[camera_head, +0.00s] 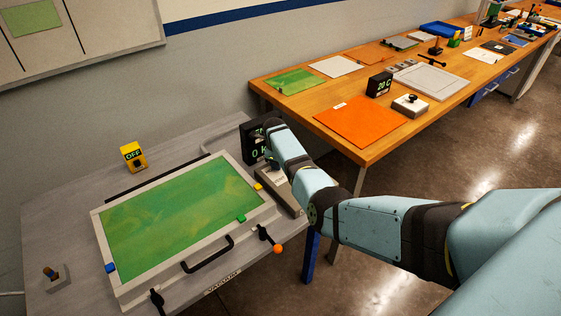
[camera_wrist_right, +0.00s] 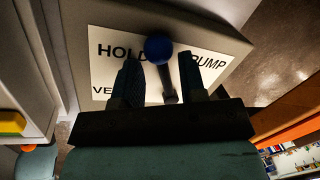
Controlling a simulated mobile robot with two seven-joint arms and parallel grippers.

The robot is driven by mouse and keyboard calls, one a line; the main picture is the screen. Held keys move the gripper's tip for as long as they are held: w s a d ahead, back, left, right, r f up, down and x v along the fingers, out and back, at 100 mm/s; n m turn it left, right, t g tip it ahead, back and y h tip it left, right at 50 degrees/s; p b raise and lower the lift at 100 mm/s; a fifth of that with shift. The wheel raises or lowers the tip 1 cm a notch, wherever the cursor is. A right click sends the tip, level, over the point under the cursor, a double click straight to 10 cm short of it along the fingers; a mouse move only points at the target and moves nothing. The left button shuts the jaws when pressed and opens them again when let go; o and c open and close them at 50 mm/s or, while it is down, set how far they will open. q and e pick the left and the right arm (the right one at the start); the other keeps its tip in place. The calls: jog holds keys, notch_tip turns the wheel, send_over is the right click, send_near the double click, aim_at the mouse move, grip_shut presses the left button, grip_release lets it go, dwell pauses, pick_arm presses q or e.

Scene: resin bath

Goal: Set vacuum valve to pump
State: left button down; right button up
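The vacuum valve is a grey box (camera_head: 277,190) at the right edge of the grey bench, largely covered by my right arm in the head view. In the right wrist view its white label (camera_wrist_right: 108,68) reads HOLD at left, PUMP at right and partly hidden letters "VE" below. A dark lever with a blue ball knob (camera_wrist_right: 158,48) shows between HOLD and PUMP; its exact setting is hard to tell. My right gripper (camera_wrist_right: 159,64) is over the label, fingers apart on either side of the lever, with visible gaps. My left gripper is not in view.
A framed green tray (camera_head: 150,286) with a black handle fills the bench beside the valve. A black digital display (camera_head: 256,150) stands close behind my right gripper. A yellow OFF switch box (camera_head: 133,156) is farther left. A wooden table (camera_head: 335,99) stands beyond.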

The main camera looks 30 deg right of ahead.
jog(key=shift+s+d, duration=0.15)
jog(key=shift+d, duration=0.05)
jog(key=shift+s+r, duration=0.1)
jog(key=shift+r, duration=0.1)
notch_tip(320, 180, up, 13)
jog(key=s+a, duration=0.1)
jog(key=a, duration=0.1)
jog(key=shift+a+p, duration=0.25)
jog(key=shift+p, duration=0.2)
